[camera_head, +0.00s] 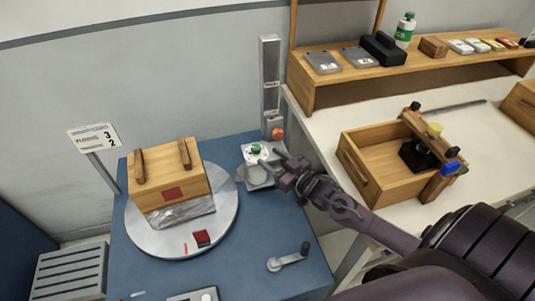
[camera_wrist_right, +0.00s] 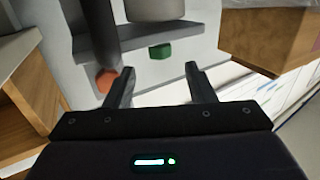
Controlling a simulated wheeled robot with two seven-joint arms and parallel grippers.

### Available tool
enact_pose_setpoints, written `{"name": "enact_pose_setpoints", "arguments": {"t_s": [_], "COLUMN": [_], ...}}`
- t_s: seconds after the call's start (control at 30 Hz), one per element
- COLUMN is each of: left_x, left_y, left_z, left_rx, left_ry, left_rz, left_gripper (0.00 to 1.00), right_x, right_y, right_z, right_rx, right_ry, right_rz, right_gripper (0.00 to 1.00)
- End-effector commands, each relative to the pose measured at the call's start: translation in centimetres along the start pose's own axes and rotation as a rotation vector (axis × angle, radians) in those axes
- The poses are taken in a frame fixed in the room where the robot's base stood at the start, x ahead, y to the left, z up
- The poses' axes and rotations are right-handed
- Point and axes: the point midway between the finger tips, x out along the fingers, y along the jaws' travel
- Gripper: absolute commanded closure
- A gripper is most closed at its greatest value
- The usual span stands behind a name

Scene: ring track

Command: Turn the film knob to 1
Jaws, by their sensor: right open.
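A grey film carriage stands on the blue base beside a tall mast (camera_head: 270,80). It bears a green knob (camera_head: 256,149) and an orange knob (camera_head: 277,134); I cannot tell which is the film knob, nor read a setting. My right gripper (camera_head: 274,165) is open and empty close to the carriage. In the right wrist view the green knob (camera_wrist_right: 160,51) shows ahead between the fingertips (camera_wrist_right: 158,69), apparently apart from them. The orange knob (camera_wrist_right: 105,80) is just left of the left finger. A sign (camera_head: 94,138) shows a 3 and a 2. My left gripper is not in view.
A wooden box (camera_head: 165,182), partly wrapped in film, stands on a round turntable (camera_head: 140,232) at left. A crank (camera_head: 290,258) lies nearer on the blue base. At right, a bench holds an open wooden crate (camera_head: 362,178) and a shelf (camera_head: 330,90).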

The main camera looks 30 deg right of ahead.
Motion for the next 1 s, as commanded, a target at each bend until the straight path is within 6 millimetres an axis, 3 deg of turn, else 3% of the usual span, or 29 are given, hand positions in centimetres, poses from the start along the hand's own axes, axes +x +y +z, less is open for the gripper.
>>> {"name": "enact_pose_setpoints", "arguments": {"t_s": [0.17, 0.3, 0.6, 1.0], "left_x": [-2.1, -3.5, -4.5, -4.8], "left_y": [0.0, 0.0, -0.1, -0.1], "left_z": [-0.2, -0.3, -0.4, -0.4], "left_rx": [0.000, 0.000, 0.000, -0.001], "left_ry": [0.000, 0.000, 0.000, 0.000], "left_rz": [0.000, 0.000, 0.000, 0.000], "left_gripper": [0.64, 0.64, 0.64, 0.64], "right_x": [1.2, 1.0, -0.5, 4.4], "right_y": [-1.3, -2.3, -3.2, -1.2], "right_z": [-2.3, -3.4, -3.5, -1.5], "right_rx": [-0.004, 0.025, 0.086, 0.087], "right_ry": [-0.115, -0.228, -0.356, -0.358], "right_rz": [0.113, 0.242, 0.384, 0.387], "right_gripper": [0.50, 0.50, 0.50, 0.50]}}
